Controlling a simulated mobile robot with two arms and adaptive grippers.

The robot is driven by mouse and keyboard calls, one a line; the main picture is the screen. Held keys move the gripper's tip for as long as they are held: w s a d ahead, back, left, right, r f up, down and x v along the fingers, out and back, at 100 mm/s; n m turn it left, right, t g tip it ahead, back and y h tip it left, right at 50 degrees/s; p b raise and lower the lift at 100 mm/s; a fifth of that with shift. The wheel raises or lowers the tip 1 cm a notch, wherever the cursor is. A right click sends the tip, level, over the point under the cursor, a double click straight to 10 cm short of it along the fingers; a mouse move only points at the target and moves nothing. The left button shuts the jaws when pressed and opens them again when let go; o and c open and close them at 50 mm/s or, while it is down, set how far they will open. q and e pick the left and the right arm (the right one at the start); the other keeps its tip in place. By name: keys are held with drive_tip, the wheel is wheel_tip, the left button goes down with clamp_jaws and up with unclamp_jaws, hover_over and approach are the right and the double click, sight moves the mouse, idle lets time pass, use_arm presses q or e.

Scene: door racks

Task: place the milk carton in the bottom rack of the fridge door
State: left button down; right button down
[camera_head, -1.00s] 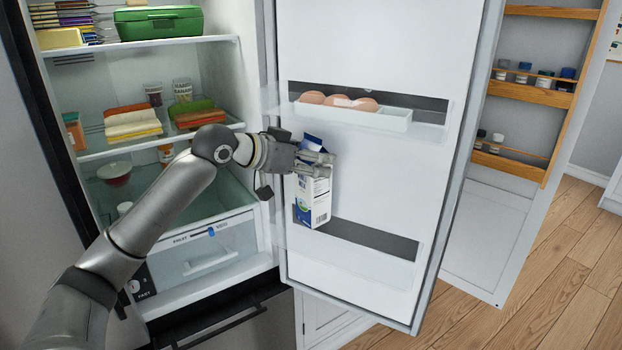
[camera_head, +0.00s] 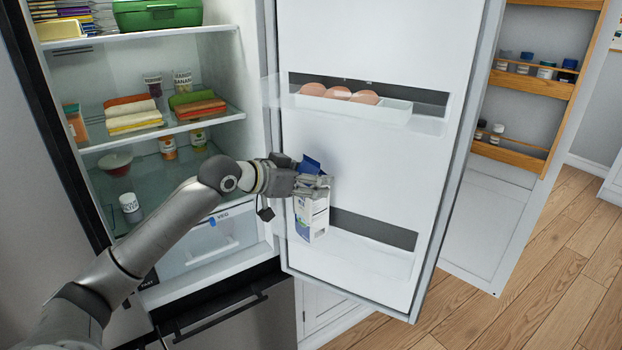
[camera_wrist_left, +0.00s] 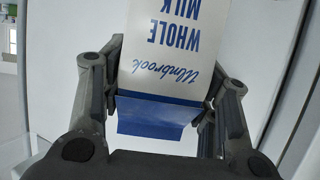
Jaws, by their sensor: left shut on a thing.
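The white and blue milk carton (camera_head: 312,218) is upright with a slight tilt, at the left end of the bottom rack (camera_head: 370,262) of the open fridge door. My left gripper (camera_head: 312,186) is shut on the carton near its blue top. The left wrist view shows the carton (camera_wrist_left: 165,50) between the two fingers (camera_wrist_left: 160,100), with its "whole milk" print upside down. The carton's lower part overlaps the rack in the head view; whether its base touches the rack floor I cannot tell. My right gripper does not show.
An upper door rack (camera_head: 385,107) holds several eggs (camera_head: 338,92) above the gripper. The fridge shelves (camera_head: 170,133) with food stand to the left. The bottom rack is empty to the right of the carton. Wooden racks (camera_head: 530,82) hang at the right.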

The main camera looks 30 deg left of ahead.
use_arm(q)
drive_tip(key=shift+r, duration=0.15)
drive_tip(key=c, duration=0.5)
unclamp_jaws()
drive_tip(key=shift+f, duration=0.2)
drive_tip(key=shift+s+r, duration=0.1)
drive_tip(key=shift+b+v, duration=2.5)
drive_tip(key=shift+v, duration=3.45)
drive_tip(key=shift+d, duration=0.1)
